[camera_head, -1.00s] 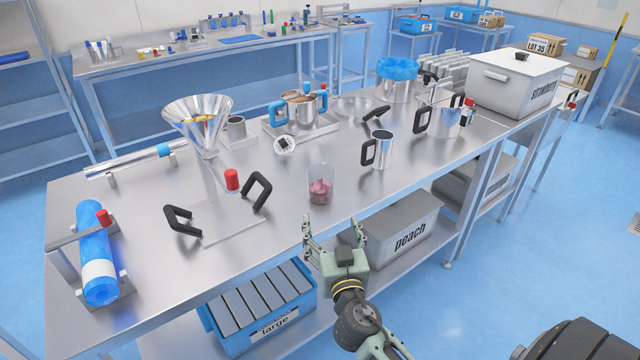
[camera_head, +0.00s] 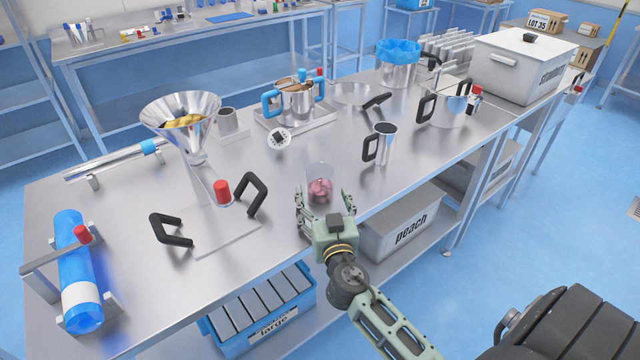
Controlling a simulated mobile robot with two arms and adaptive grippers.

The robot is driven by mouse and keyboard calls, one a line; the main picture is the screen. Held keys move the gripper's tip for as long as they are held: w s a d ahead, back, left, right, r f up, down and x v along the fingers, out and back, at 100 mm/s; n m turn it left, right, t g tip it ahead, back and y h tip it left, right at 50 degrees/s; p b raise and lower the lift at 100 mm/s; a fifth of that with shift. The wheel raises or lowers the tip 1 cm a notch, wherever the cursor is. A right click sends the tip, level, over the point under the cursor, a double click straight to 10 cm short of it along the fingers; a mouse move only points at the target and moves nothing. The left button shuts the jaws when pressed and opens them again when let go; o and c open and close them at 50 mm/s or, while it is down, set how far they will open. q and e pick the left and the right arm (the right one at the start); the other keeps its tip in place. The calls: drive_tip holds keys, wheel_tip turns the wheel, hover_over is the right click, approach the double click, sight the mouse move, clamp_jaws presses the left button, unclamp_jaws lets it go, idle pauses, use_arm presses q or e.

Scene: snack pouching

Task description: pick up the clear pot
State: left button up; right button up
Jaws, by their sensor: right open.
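The clear pot (camera_head: 319,174) is a small see-through cup with pink-red pieces in its lower part. It stands upright near the front edge of the steel table (camera_head: 290,222). My right gripper (camera_head: 324,196) is open at the table's front edge. Its two fingers point at the pot, one toward each side of its lower part. I cannot tell whether the fingers touch it. My left gripper is not in view.
A steel funnel (camera_head: 181,122) on a stand with black handles (camera_head: 171,232) is left of the pot. A steel mug (camera_head: 385,144) stands to the right, and a round white dial (camera_head: 278,138) lies behind.

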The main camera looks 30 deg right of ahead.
sight(323, 194)
drive_tip(key=p+x, duration=0.1)
drive_tip(key=x, duration=0.3)
drive_tip(key=shift+s+d+f, duration=0.1)
drive_tip(key=shift+w+d+f, duration=0.1)
drive_tip(key=shift+w+d, duration=0.05)
drive_tip(key=shift+w, duration=0.2)
drive_tip(key=shift+c, duration=0.7)
drive_tip(key=c, duration=1.2)
